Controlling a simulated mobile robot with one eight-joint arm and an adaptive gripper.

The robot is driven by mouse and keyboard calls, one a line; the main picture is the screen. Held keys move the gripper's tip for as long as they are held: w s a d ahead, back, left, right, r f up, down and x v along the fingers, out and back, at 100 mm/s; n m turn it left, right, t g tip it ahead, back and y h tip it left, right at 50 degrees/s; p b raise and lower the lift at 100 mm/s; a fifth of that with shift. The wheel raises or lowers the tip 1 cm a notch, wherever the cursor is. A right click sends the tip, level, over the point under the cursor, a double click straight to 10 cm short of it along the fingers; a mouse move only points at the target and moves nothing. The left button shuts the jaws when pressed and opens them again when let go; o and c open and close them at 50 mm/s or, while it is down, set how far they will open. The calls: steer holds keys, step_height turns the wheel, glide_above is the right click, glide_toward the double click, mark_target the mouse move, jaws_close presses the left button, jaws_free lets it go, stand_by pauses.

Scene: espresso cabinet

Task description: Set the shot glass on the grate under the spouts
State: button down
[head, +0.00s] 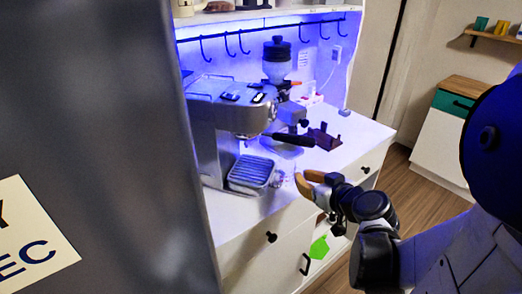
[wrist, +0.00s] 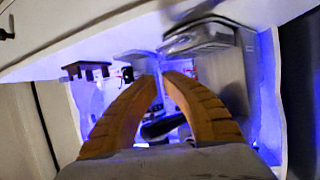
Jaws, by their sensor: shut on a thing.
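The shot glass (head: 286,176) is small, clear and hard to make out; it shows faintly at my fingertips, just right of the drip tray. My gripper (head: 304,180), with orange-tan fingers, is shut on it at the counter's front edge. In the wrist view the two fingers (wrist: 161,78) converge with a narrow gap between them, and the glass is too faint there to outline. The ribbed grate (head: 250,172) sits at the base of the silver espresso machine (head: 226,116), left of my gripper, and looks empty. The spouts are hard to make out under the machine's head.
A black-handled portafilter (head: 292,139) juts out above and behind my fingers. A grinder (head: 277,62) stands behind the machine, and a dark brown stand (head: 324,138) is on the counter to the right. The white counter (head: 352,130) has free room at right. A grey panel (head: 95,120) fills the left.

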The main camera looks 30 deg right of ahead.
mark_target(264, 174)
steer(key=shift+w+a+f+b, duration=0.1)
steer(key=shift+w+a+b, duration=0.1)
steer(key=shift+w+a, duration=0.5)
steer(key=shift+w+a+f+b, duration=0.1)
steer(key=shift+w+a+b, duration=0.15)
steer(key=shift+w, duration=0.7)
steer(key=shift+w+a+f+b, duration=0.15)
steer(key=shift+w+a, duration=0.4)
steer(key=shift+w, duration=0.3)
steer(key=shift+w+a+b, duration=0.15)
steer(key=shift+w+a, duration=0.45)
steer(key=shift+w, duration=0.4)
steer(key=shift+w+a+b, duration=0.15)
steer(key=shift+w+a, duration=0.45)
steer(key=shift+w, duration=0.45)
steer(key=shift+w+a+b, duration=0.15)
steer(key=shift+w+a, duration=0.45)
steer(key=shift+w, duration=0.4)
steer(key=shift+f, duration=0.2)
steer(key=c, duration=1.5)
jaws_free()
steer(key=shift+s+r, duration=0.1)
steer(key=shift+s, duration=0.05)
